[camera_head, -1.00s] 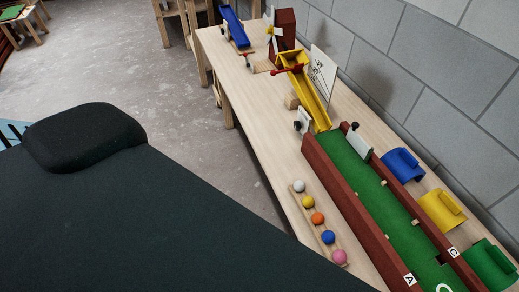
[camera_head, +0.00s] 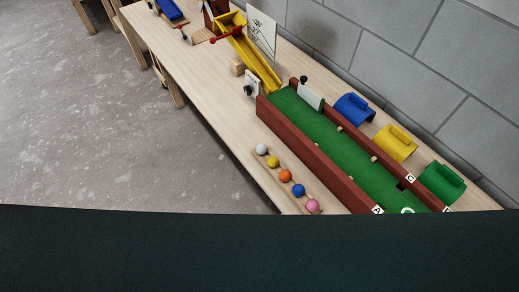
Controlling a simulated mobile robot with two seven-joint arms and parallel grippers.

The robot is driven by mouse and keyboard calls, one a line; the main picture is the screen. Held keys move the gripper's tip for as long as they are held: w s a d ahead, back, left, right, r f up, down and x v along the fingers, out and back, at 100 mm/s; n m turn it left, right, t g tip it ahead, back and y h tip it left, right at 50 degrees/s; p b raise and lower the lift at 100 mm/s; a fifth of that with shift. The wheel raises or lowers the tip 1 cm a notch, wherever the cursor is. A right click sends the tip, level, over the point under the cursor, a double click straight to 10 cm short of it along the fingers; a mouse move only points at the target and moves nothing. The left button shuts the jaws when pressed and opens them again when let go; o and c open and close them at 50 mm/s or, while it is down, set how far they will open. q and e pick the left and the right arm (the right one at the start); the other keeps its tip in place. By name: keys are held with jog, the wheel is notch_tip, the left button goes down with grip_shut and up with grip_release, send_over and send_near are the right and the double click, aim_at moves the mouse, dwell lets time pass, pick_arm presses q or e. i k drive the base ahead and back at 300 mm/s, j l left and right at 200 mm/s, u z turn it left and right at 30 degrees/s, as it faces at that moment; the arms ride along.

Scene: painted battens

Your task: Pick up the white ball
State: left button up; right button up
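The white ball (camera_head: 262,149) sits at the far end of a wooden rack (camera_head: 291,193) on the long light table, left of the red-walled green lane. Neither of my grippers shows in the view. A dark part of my own body fills the bottom.
The green lane (camera_head: 335,152) has red walls (camera_head: 312,160). A yellow chute (camera_head: 252,58) slopes down to its far end. Blue (camera_head: 354,108), yellow (camera_head: 395,143) and green (camera_head: 441,183) arches stand on its right.

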aim_at(261, 148)
jog(key=i+j, duration=0.25)
jog(key=j, duration=0.15)
jog(key=i+j, duration=0.55)
jog(key=j, duration=0.25)
jog(key=z, duration=1.7)
